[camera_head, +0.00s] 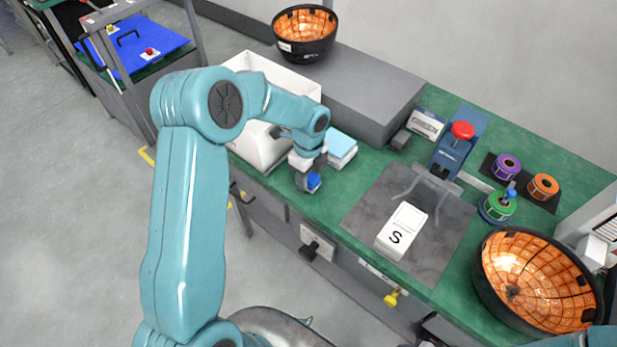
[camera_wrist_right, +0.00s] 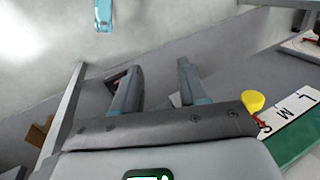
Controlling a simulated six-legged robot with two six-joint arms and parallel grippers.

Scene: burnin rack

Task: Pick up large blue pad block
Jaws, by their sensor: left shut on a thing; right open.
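My left gripper (camera_head: 308,181) is over the front edge of the green bench, in front of the white bin, in the head view. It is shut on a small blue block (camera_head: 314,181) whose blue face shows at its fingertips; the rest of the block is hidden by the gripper. A pad stack with a light blue top (camera_head: 341,146) lies on the bench just behind and right of this gripper. In the right wrist view my right gripper (camera_wrist_right: 160,66) is open, with nothing between its fingers.
A white bin (camera_head: 291,79) stands behind my left arm. A white block marked S (camera_head: 402,230) lies on a grey mat (camera_head: 365,212). Right of it are a blue press with a red knob (camera_head: 461,131), label rolls and an orange-lined bowl (camera_head: 540,280). A yellow knob (camera_wrist_right: 253,101) is near my right gripper.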

